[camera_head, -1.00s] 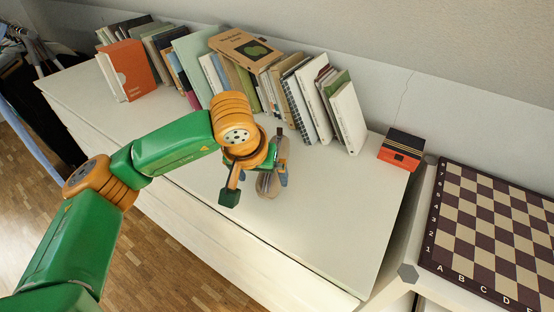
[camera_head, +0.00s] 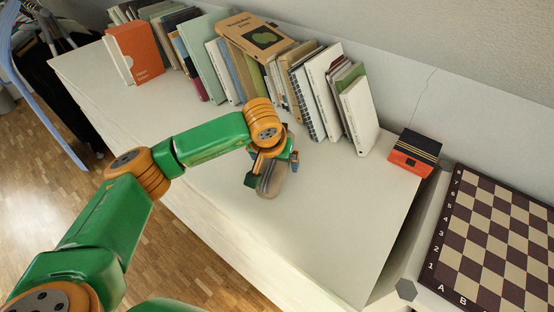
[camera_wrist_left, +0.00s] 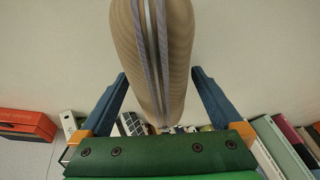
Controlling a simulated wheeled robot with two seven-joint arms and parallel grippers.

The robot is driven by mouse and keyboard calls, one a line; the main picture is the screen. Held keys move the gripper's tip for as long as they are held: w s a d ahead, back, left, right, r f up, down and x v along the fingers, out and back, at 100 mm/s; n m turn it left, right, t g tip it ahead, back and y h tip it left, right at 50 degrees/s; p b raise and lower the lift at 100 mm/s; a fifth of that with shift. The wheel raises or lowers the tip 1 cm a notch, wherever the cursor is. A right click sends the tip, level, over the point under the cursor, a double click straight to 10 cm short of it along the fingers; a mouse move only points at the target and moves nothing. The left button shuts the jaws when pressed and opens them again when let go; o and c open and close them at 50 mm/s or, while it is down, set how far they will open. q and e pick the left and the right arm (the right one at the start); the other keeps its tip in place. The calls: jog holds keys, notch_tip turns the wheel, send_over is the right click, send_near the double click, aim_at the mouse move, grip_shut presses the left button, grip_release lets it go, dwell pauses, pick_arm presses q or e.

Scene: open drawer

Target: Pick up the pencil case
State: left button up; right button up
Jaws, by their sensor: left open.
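The pencil case (camera_head: 271,182) is a rounded brownish-grey pouch with a zip, lying on the white dresser top (camera_head: 330,215). My left gripper (camera_head: 273,171) is over it, and part of the case is hidden beneath the gripper and wrist. In the left wrist view the case (camera_wrist_left: 173,60) lies lengthwise between the two blue fingers of my left gripper (camera_wrist_left: 160,88). The fingers are open, with a gap on each side of the case. My right gripper is in neither view.
A row of books (camera_head: 225,70) stands along the back of the dresser, close behind the gripper. An orange and black box (camera_head: 414,153) sits at the right end. A chessboard (camera_head: 495,235) is further right. The dresser top right of the gripper is clear.

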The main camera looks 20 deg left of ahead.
pick_arm(q)
jog(key=c, duration=1.5)
jog(key=shift+o, duration=0.2)
jog(key=shift+r, duration=0.1)
